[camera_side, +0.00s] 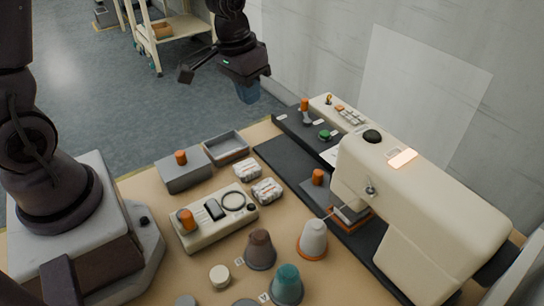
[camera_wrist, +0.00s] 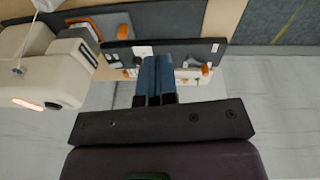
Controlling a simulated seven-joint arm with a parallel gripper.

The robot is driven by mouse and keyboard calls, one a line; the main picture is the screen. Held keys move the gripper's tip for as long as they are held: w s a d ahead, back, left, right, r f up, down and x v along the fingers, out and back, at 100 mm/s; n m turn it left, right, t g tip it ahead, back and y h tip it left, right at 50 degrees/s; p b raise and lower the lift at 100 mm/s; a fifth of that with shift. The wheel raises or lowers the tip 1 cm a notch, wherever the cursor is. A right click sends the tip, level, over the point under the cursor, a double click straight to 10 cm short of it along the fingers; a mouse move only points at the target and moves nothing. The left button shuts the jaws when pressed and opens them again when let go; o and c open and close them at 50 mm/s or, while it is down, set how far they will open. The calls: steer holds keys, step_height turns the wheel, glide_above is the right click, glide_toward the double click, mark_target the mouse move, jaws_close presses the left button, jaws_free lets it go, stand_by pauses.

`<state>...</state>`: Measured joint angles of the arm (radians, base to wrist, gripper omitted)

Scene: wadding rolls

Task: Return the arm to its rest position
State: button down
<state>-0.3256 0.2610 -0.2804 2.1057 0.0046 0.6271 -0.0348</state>
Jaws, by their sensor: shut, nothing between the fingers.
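My gripper (camera_side: 248,92) hangs in the air at the top of the side view, above and behind the back edge of the work table. Its blue fingers are together and hold nothing. In the wrist view the shut fingers (camera_wrist: 155,80) show at the centre, with the machine's dark base beyond them. The gripper touches nothing in either view.
A large cream machine (camera_side: 425,200) stands on the table's right side, near the wall. Grey bins (camera_side: 184,172), a cream control box (camera_side: 214,220), white rolls (camera_side: 267,191) and several cones (camera_side: 260,250) cover the tabletop. A cart (camera_side: 170,40) stands behind.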

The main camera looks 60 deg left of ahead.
steer(key=s+d+r+m+t, duration=0.1)
steer(key=s+r+t, duration=0.2)
steer(key=s+r, duration=1.1)
steer(key=shift+s+d+t+y, duration=0.2)
steer(key=shift+s+t+y, duration=0.15)
steer(key=shift+s, duration=0.8)
